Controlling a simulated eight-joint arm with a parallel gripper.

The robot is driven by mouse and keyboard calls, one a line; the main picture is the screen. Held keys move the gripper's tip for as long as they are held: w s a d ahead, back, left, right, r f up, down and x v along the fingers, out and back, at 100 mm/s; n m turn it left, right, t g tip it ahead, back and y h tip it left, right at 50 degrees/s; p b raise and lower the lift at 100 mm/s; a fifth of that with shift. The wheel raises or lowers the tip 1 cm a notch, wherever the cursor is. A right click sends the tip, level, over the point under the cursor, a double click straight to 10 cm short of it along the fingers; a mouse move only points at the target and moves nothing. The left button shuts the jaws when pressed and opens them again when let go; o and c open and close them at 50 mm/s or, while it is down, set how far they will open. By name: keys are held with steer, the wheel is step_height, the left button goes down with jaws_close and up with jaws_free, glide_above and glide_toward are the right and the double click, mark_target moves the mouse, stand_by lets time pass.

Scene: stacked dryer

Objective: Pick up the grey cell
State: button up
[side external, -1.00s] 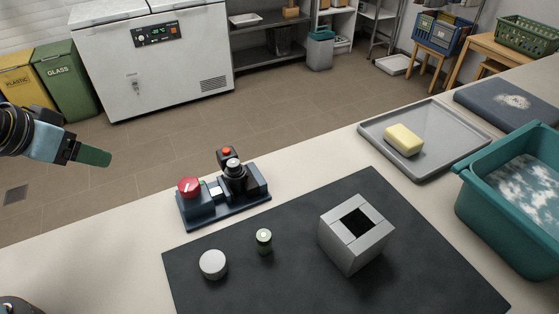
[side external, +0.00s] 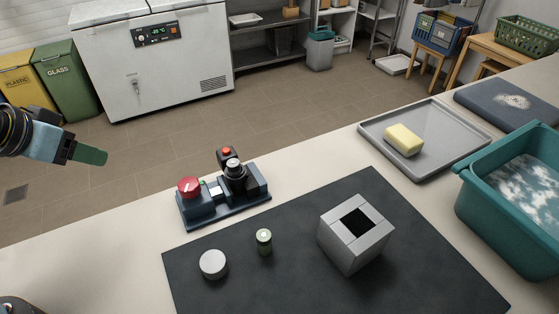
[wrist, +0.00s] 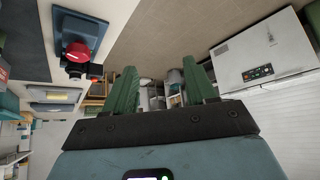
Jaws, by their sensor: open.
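My gripper (side external: 90,155) hangs at the left of the side view, above the floor past the table edge and well away from the objects. In the wrist view my gripper (wrist: 162,85) has its two green fingers apart with nothing between them. No object is plainly a grey cell. A small dark green cylinder with a pale top (side external: 264,241) stands upright on the black mat (side external: 310,220). A pale grey-white round puck (side external: 213,264) lies left of it. A dark cylinder with a silvery top (side external: 234,174) stands on the blue device (side external: 225,204).
The device has a red knob (side external: 189,187), also in the wrist view (wrist: 80,53). A grey hollow block (side external: 356,234) stands on the mat. Behind are a grey tray (side external: 440,155) with a yellow sponge (side external: 404,139) and a teal basin (side external: 510,220). The mat's front is clear.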

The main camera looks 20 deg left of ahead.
steer(key=c, duration=0.4)
steer(key=shift+o, duration=0.2)
